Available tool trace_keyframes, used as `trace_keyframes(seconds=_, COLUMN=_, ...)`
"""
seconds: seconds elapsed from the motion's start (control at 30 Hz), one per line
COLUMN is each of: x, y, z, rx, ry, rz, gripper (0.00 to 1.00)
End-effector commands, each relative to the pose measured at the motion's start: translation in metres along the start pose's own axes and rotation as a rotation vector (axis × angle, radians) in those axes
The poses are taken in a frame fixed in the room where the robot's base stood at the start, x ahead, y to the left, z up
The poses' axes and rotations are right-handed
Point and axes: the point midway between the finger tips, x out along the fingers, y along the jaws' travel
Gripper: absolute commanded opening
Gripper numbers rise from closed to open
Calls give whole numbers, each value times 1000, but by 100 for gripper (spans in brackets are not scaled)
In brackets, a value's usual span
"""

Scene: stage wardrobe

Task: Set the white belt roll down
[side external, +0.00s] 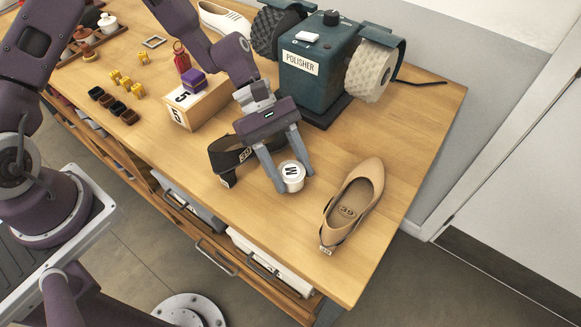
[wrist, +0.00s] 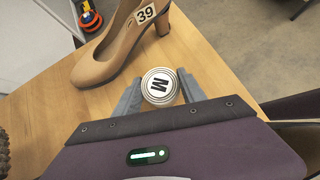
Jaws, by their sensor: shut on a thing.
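The white belt roll (side external: 291,172) is a short white cylinder with a black letter on its flat top. It also shows in the wrist view (wrist: 160,86), between the two grey fingers. My gripper (side external: 296,181) points down and is shut on the roll, one finger on each side. The roll is low over the front part of the wooden table (side external: 246,219), between a black shoe and a tan shoe. Its underside is hidden, so I cannot tell whether it touches the table.
The tan heeled shoe (side external: 359,194) marked 39 lies close right. The black shoe (side external: 229,155) is just left, partly behind my gripper. A green polisher (side external: 307,82) stands behind, and a wooden box (side external: 196,103) with a purple block stands left. Bare wood lies in front.

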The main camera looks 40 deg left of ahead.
Motion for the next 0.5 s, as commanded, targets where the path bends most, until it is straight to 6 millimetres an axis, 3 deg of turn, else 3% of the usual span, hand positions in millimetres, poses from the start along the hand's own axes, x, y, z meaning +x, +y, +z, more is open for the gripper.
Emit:
trace_keyframes(seconds=0.47, x=8, y=0, z=-8, rx=0, ry=-1, rz=-1, gripper=0)
trace_keyframes(seconds=0.5, x=8, y=0, z=-8, rx=0, ry=0, rz=-1, gripper=54)
